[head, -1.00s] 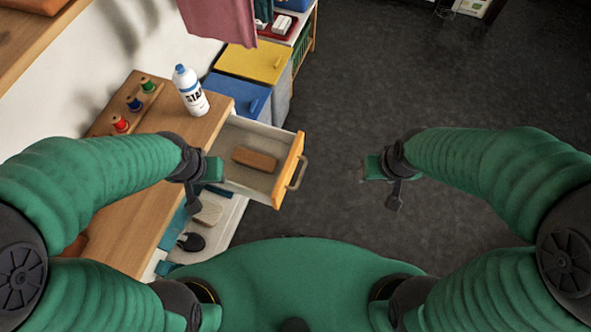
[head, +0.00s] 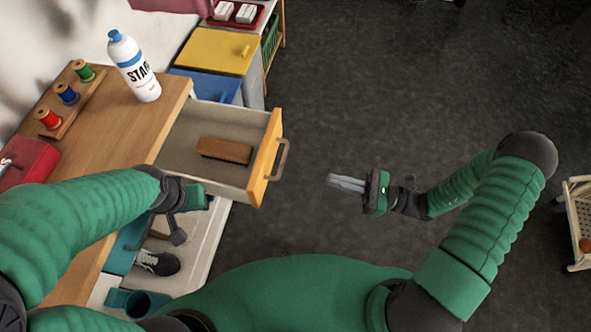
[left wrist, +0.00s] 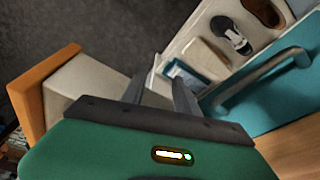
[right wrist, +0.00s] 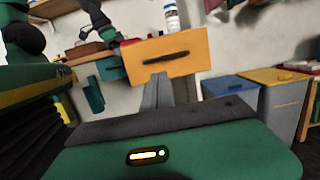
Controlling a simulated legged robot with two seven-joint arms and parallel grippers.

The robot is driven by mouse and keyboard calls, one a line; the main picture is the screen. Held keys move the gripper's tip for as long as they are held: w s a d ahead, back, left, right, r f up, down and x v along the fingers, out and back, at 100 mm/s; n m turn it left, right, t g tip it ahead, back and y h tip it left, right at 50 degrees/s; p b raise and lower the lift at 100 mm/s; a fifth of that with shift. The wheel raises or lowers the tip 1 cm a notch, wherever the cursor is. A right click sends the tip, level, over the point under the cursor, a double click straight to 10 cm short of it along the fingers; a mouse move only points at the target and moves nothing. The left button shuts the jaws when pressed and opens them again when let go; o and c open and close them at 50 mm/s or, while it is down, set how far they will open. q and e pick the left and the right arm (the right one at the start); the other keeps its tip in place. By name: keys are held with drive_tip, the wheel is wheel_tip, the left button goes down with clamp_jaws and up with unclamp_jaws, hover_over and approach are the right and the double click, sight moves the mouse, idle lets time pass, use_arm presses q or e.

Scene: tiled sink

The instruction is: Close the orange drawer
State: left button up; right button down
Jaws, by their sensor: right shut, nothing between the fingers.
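The orange-fronted drawer (head: 265,165) is pulled out from the wooden counter, with a brown block (head: 225,150) inside and a grey handle (head: 283,158) on its front. Its orange front also shows in the right wrist view (right wrist: 165,52) and at the left of the left wrist view (left wrist: 32,95). My right gripper (head: 330,181) is shut and empty, to the right of the drawer front and apart from it, fingers pointing towards it. My left gripper (left wrist: 158,85) is open beside the drawer's near side; its fingers are mostly hidden in the head view.
A white bottle (head: 135,68) and a rack of thread spools (head: 68,95) stand on the counter (head: 125,120). A lower compartment holding shoes (head: 155,262) is open below. Yellow (head: 215,50) and blue bins stand behind. The floor right of the drawer is clear.

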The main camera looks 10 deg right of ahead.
drive_tip(key=x, duration=1.1)
drive_tip(key=shift+b, duration=0.3)
drive_tip(key=p, duration=0.2)
approach(199, 149)
drive_tip(key=d, duration=0.1)
drive_tip(key=s+d+r, duration=0.1)
drive_tip(key=d, duration=0.2)
drive_tip(key=shift+s+r, duration=0.35)
drive_tip(key=f+x, duration=0.1)
drive_tip(key=x, duration=0.3)
drive_tip(key=f+x, duration=0.1)
drive_tip(key=x, duration=0.4)
drive_tip(key=f+x, duration=0.1)
drive_tip(key=x, duration=0.4)
drive_tip(key=shift+w+a+r+p, duration=0.1)
drive_tip(key=shift+w+a+p, duration=0.15)
drive_tip(key=shift+a+p, duration=0.1)
drive_tip(key=shift+w+r, duration=0.1)
drive_tip(key=shift+r, duration=0.05)
drive_tip(key=shift+r, duration=0.1)
